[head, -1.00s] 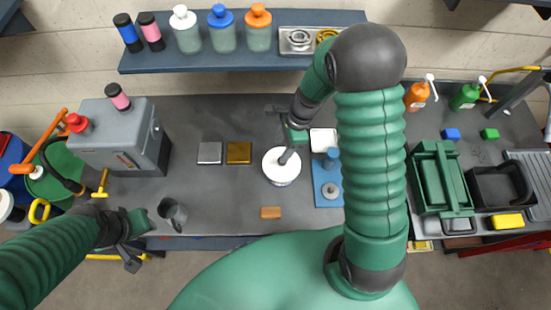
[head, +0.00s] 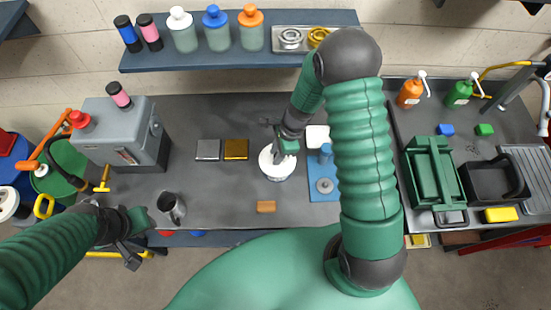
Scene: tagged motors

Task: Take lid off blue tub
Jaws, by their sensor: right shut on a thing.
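A round tub with a white lid (head: 285,171) stands on the middle of the dark bench. Its side is mostly hidden from above, and I see no clear blue on it. My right gripper (head: 277,154) reaches down over the lid's middle and is shut on the lid, seemingly at its centre; the fingertips are partly hidden by the wrist. The lid appears to sit on the tub. My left gripper (head: 142,226) hangs at the bench's front left edge, left of a grey mug, and its jaw opening is unclear.
A blue board (head: 324,190) with a blue knobbed piece lies right of the tub. A brown block (head: 266,207) lies in front. Grey and gold plates (head: 236,149) lie to the left. A shelf (head: 190,57) with lidded jars runs behind. A green crate (head: 436,185) stands right.

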